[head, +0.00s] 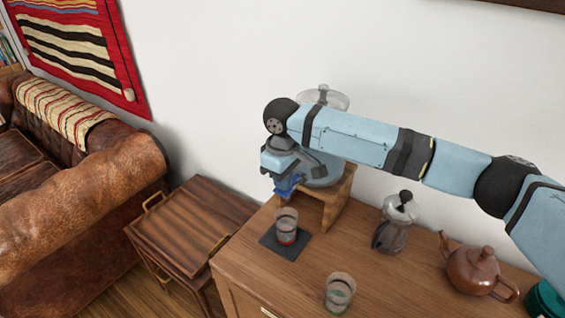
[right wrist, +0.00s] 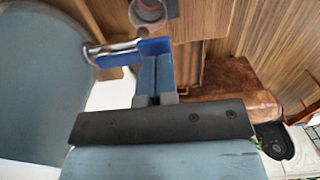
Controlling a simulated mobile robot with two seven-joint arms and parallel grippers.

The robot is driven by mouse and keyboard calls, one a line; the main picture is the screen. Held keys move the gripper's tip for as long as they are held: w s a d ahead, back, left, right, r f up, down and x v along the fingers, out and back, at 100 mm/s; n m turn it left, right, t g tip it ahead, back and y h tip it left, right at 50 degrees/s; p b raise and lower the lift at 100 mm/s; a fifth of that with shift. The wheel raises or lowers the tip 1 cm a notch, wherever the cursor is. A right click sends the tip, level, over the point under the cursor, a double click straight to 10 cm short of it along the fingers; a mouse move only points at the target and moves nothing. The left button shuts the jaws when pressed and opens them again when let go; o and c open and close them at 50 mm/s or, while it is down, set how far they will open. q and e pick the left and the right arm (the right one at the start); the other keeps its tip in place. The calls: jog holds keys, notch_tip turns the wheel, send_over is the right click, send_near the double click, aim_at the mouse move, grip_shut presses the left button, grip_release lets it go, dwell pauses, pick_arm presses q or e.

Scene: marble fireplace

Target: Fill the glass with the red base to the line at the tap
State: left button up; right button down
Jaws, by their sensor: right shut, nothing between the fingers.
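The glass with the red base (head: 287,226) stands upright on a dark mat (head: 269,243) near the cabinet's left edge. In the right wrist view the glass (right wrist: 149,11) is cut by the top edge. I cannot make out its line or water level. The dispenser (head: 325,180) stands behind it, partly hidden by my right arm. Its metal tap (right wrist: 112,48) has a blue lever (right wrist: 155,46). My right gripper (right wrist: 155,75) is shut and empty, its fingertips at the lever; I cannot tell whether they touch. My left gripper is not in view.
A green-based glass (head: 339,294) stands at the front of the cabinet top (head: 300,272). A moka pot (head: 395,225) and brown teapot (head: 474,270) stand to the right. The dispenser rests on a wooden stand (head: 335,206). A lower wooden side table (head: 195,225) and leather sofa (head: 90,200) are left.

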jog(key=shift+f, duration=0.5)
jog(key=shift+s+a+f+t+p, duration=0.1)
jog(key=shift+f+t+p, duration=0.25)
jog(key=shift+p, duration=0.3)
jog(key=shift+f, duration=0.1)
dwell(2.1)
dwell(0.9)
